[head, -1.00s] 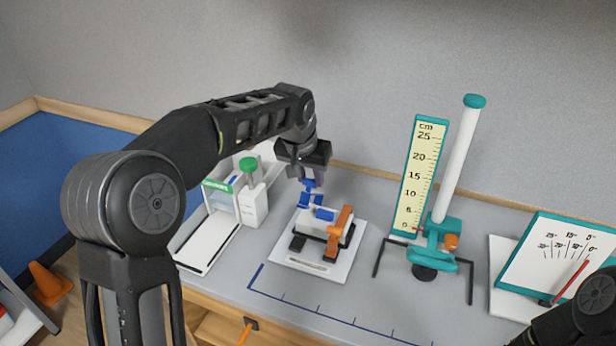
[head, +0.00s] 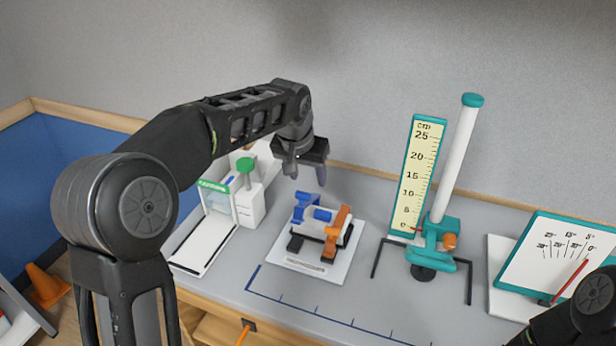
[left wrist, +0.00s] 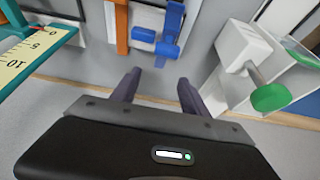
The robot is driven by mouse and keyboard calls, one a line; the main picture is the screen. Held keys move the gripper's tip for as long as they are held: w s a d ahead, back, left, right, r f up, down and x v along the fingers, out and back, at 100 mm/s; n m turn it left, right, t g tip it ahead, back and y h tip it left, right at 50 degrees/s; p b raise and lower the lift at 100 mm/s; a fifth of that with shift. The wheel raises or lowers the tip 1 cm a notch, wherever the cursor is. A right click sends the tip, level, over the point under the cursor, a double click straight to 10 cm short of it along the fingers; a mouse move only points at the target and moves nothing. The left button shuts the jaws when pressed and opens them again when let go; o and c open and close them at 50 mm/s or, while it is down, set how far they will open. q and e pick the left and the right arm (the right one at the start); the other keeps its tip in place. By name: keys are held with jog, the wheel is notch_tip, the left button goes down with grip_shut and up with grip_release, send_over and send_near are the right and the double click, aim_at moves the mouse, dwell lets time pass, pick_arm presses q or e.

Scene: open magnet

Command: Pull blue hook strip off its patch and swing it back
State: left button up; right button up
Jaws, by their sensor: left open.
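An orange strip (head: 337,232) stands at the right end. My left gripper (head: 308,174) is open and empty, above and behind the blue strip and apart from it. In the left wrist view its two fingers (left wrist: 159,84) are spread with nothing between them, and the blue strip (left wrist: 171,32) lies beyond them. My right gripper is out of view; only part of that arm shows.
A white device with a green knob (head: 245,165) stands left of the stand. A teal ruler (head: 416,175) and a white tube (head: 455,160) stand to the right.

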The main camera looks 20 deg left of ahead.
pick_arm(q)
jog(key=b+v, duration=0.1)
jog(key=v, duration=0.5)
jog(key=shift+s+r, duration=0.25)
jog(key=shift+r, duration=0.05)
jog(key=shift+c, duration=0.2)
